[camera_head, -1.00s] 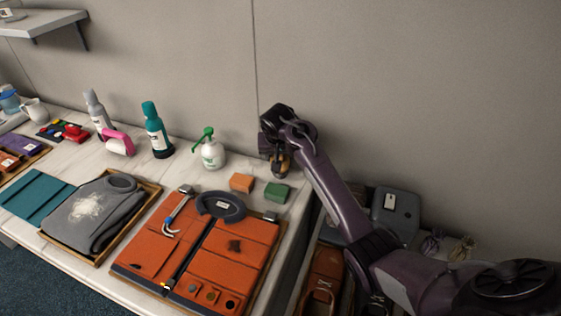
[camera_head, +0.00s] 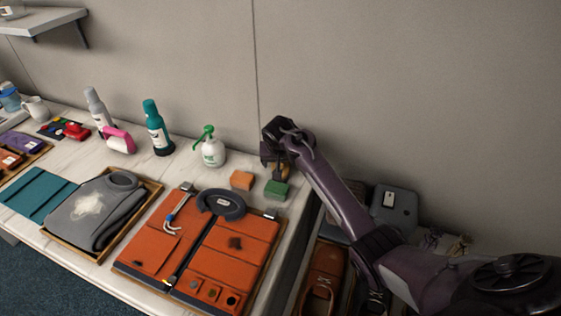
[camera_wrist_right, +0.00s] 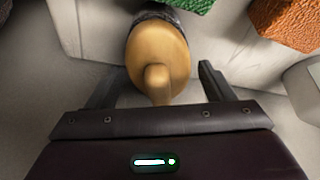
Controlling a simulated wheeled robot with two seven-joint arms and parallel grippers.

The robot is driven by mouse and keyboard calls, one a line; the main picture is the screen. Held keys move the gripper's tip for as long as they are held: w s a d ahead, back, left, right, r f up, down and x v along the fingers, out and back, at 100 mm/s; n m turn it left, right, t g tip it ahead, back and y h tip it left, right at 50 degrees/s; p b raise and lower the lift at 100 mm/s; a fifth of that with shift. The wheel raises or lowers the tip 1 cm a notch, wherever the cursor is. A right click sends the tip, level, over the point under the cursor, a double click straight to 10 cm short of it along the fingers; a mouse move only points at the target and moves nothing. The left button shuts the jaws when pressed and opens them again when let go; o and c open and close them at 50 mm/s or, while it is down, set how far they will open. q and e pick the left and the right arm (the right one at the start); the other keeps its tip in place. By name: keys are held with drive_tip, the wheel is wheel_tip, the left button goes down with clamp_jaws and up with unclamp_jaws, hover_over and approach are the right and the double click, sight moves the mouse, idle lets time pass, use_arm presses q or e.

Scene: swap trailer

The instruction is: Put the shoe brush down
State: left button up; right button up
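The shoe brush (camera_head: 280,171) has a tan wooden handle and stands at the table's back right, just behind the green sponge (camera_head: 276,190). In the right wrist view the brush (camera_wrist_right: 158,58) has its knobbed handle towards my right gripper (camera_wrist_right: 160,85) and dark bristles at the far end. The two fingers stand apart on either side of the handle, with a gap showing at the right finger. In the head view my right gripper (camera_head: 275,162) is just above the brush and hides part of it. My left gripper is not in view.
An orange sponge (camera_head: 242,180) lies left of the green one. A white spray bottle (camera_head: 212,152) with a green trigger stands further left. An orange leather piece on a tray (camera_head: 283,232) lies in front. Shoes (camera_head: 322,282) sit in a lower bin at right.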

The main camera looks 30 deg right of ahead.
drive_tip(key=shift+r, duration=0.1)
drive_tip(key=v, duration=1.2)
drive_tip(key=shift+b, duration=0.45)
drive_tip(key=shift+r, duration=0.1)
